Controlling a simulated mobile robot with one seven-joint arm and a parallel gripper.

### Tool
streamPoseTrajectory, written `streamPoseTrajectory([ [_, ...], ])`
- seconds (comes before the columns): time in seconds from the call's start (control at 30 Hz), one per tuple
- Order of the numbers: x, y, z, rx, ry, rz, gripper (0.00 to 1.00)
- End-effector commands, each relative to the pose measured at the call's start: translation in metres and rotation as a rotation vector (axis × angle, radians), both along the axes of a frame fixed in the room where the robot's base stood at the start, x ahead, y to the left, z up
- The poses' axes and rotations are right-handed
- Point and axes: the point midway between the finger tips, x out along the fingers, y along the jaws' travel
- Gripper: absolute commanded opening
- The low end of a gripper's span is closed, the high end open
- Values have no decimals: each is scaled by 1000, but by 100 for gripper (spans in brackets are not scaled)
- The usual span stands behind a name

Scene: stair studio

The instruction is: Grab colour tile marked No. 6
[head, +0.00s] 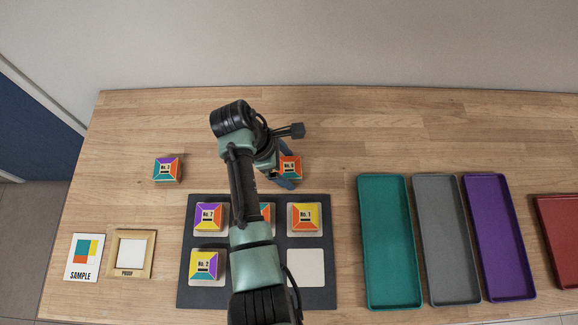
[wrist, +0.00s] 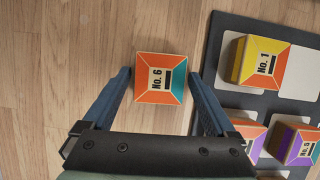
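The colour tile marked No. 6 (wrist: 159,78) is an orange and teal block with a cream label. It lies on the bare wood behind the dark board. In the wrist view it sits between the tips of the two blue fingers of my gripper (wrist: 160,82), with a gap on each side. My gripper is open and points down around it.
The dark board (head: 325,240) holds several tiles, including No. 1 (head: 303,217), No. 7 (head: 209,216) and No. 2 (head: 205,264). Tile No. 3 (head: 167,168) lies apart at left. Teal (head: 390,306), grey (head: 455,301) and purple (head: 515,297) trays stand right. Wood behind is clear.

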Motion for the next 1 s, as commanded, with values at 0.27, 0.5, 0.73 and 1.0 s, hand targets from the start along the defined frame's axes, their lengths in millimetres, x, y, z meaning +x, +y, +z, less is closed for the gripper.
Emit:
streamPoseTrajectory([
  [0.27,0,0,0,0,0,0,39],
  [0.5,0,0,1,0,-1,0,15],
  [0.73,1,0,11,0,-3,-1,15],
  [1.0,2,0,64,1,-6,-1,15],
])
